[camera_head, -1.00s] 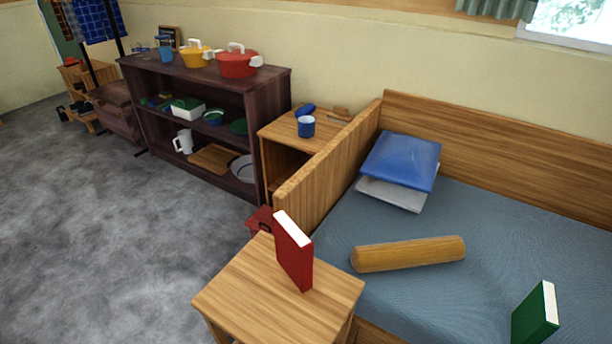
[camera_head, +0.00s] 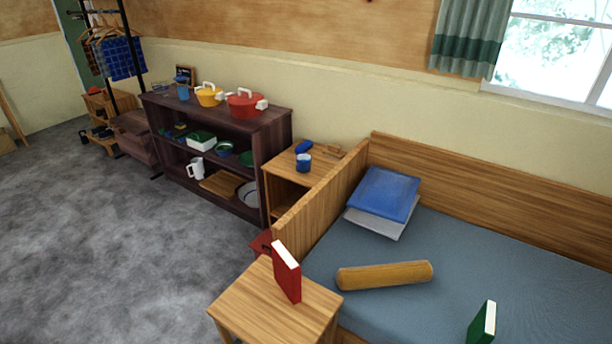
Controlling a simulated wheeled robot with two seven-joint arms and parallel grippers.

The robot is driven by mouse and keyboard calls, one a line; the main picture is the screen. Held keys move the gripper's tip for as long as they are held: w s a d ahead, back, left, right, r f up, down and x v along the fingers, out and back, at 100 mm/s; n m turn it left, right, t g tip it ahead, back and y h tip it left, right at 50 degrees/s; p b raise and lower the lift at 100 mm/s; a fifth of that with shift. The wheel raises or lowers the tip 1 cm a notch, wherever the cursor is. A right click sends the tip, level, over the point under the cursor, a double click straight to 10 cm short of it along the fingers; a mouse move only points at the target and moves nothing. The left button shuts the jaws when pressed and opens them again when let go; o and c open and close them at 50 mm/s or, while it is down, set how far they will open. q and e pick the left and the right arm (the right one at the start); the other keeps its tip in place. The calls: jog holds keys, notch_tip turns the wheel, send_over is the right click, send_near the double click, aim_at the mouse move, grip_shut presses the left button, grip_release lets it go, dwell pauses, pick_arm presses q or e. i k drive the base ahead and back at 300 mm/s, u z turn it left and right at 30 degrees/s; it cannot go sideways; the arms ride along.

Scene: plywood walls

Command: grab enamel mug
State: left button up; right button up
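A blue enamel mug (camera_head: 304,163) stands upright on the wooden bedside cabinet (camera_head: 285,166) behind the bed's headboard side. A dark blue object (camera_head: 304,147) lies just behind it, and a small brown wooden item (camera_head: 330,153) lies to its right. A white mug or jug (camera_head: 196,168) stands on the lower shelf of the dark cabinet. A blue cup (camera_head: 183,93) stands on top of that cabinet at its left end. Neither of my grippers shows in the view.
The dark shelf cabinet (camera_head: 270,121) carries a yellow pot (camera_head: 209,97) and a red pot (camera_head: 243,105). The bed (camera_head: 500,262) fills the right. A small wooden table (camera_head: 262,308) with a red book (camera_head: 287,272) stands in front. Grey floor (camera_head: 110,240) at the left is clear.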

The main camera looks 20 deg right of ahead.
aim_at(303, 159)
jog(key=u, duration=1.45)
jog(key=i, duration=3.5)
jog(key=z, duration=2.55)
jog(key=i, duration=1.55)
jog(key=z, duration=0.75)
jog(key=i, duration=1)
jog(key=z, duration=0.05)
